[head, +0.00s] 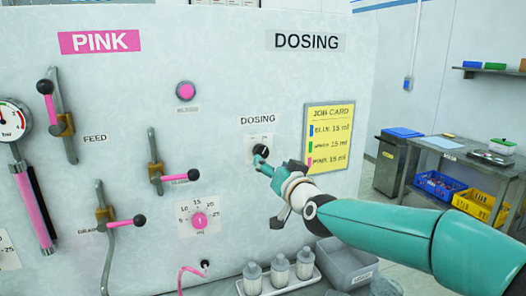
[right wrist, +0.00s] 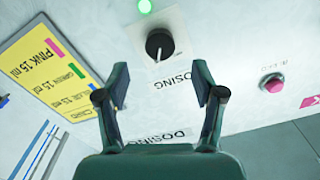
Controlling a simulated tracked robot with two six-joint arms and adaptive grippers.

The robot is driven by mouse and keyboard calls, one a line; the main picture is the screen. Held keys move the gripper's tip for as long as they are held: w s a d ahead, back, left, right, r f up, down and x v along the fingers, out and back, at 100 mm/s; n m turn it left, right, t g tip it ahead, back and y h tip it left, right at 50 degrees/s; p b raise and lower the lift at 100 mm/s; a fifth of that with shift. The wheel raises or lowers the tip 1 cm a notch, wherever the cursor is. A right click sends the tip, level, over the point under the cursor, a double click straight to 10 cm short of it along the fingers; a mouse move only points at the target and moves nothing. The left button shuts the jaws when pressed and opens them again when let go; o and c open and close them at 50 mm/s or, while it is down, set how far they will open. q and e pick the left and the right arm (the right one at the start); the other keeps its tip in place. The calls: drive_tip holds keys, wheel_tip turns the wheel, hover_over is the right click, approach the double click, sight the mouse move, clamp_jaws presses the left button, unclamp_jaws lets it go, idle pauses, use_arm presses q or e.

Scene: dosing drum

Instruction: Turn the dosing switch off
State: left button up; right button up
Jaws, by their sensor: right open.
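The dosing switch (head: 262,151) is a black knob on a pale plate, under the DOSING label on the white panel. In the right wrist view the same dosing switch (right wrist: 159,44) sits beyond the gap between the fingers, apart from both fingertips. A thin pale mark shows on its face. My right gripper (head: 261,163) is just in front of the switch and partly covers its plate. In the right wrist view my right gripper (right wrist: 155,88) is open and empty. My left gripper is out of view.
White bottles (head: 279,264) stand below.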

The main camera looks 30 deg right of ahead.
sight(262, 154)
drive_tip(key=p+x, duration=0.2)
drive_tip(key=x, duration=0.4)
drive_tip(key=shift+w+r, duration=0.1)
drive_tip(key=shift+r, duration=0.05)
drive_tip(key=shift+w+d, duration=0.15)
drive_tip(key=shift+w, duration=0.45)
drive_tip(key=shift+c, duration=0.2)
